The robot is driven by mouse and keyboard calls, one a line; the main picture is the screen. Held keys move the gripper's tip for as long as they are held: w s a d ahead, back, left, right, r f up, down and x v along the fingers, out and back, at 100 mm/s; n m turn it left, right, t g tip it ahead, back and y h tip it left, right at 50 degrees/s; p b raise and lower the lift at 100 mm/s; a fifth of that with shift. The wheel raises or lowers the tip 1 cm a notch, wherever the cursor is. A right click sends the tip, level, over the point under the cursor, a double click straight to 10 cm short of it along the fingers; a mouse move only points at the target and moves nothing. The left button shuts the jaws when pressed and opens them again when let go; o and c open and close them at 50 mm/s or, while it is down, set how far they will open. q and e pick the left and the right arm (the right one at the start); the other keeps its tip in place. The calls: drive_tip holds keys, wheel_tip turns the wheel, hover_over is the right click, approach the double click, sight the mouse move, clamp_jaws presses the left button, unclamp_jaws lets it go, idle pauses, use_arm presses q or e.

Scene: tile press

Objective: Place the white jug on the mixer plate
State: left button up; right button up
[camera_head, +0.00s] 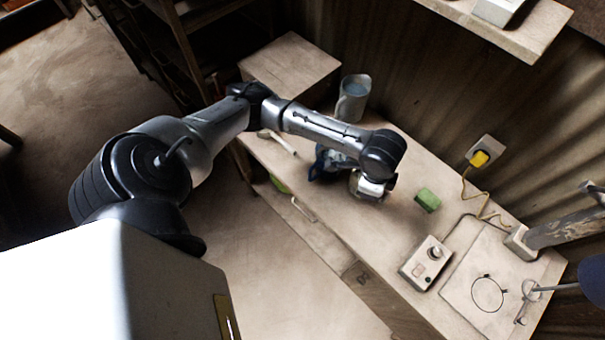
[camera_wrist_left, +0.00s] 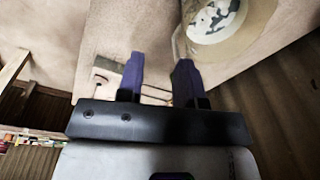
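The white jug (camera_head: 353,99) stands upright on the back of the bench in the head view, behind my left forearm, with pale bluish contents. The mixer plate (camera_head: 487,294) is a pale square with a dark ring at the bench's right end; nothing stands inside the ring. My left gripper (camera_head: 322,165) is low over the middle of the bench, in front of the jug and partly hidden by my arm. In the left wrist view its two purple fingers (camera_wrist_left: 160,78) are apart with nothing between them.
A round tan-rimmed vessel (camera_wrist_left: 247,32) with mottled white contents lies beside the fingers in the left wrist view. A green block (camera_head: 427,200) and a control box (camera_head: 427,263) lie between my left arm and the plate. A yellow plug (camera_head: 480,158) and cable are at the wall.

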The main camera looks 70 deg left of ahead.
use_arm(q)
drive_tip(key=s+d+f+n+t+h, duration=0.1)
drive_tip(key=s+d+f, duration=0.2)
drive_tip(key=s, duration=0.3)
drive_tip(key=s+d+f+n+t+h, duration=0.1)
drive_tip(key=s+d+f+n, duration=0.1)
drive_tip(key=s+d, duration=0.4)
drive_tip(key=shift+f+t+h, duration=0.3)
drive_tip(key=shift+f, duration=0.5)
drive_tip(key=shift+o, duration=0.3)
drive_tip(key=s+a+f+n+y, duration=0.1)
drive_tip(key=s+a+n+y, duration=0.1)
drive_tip(key=s+a, duration=0.3)
drive_tip(key=s+n, duration=0.1)
drive_tip(key=s, duration=0.2)
drive_tip(key=shift+f, duration=0.35)
drive_tip(key=shift+o, duration=0.5)
drive_tip(key=shift+s+a+n+y, duration=0.3)
drive_tip(key=shift+s+a, duration=0.05)
drive_tip(key=shift+a, duration=0.05)
drive_tip(key=shift+w, duration=0.1)
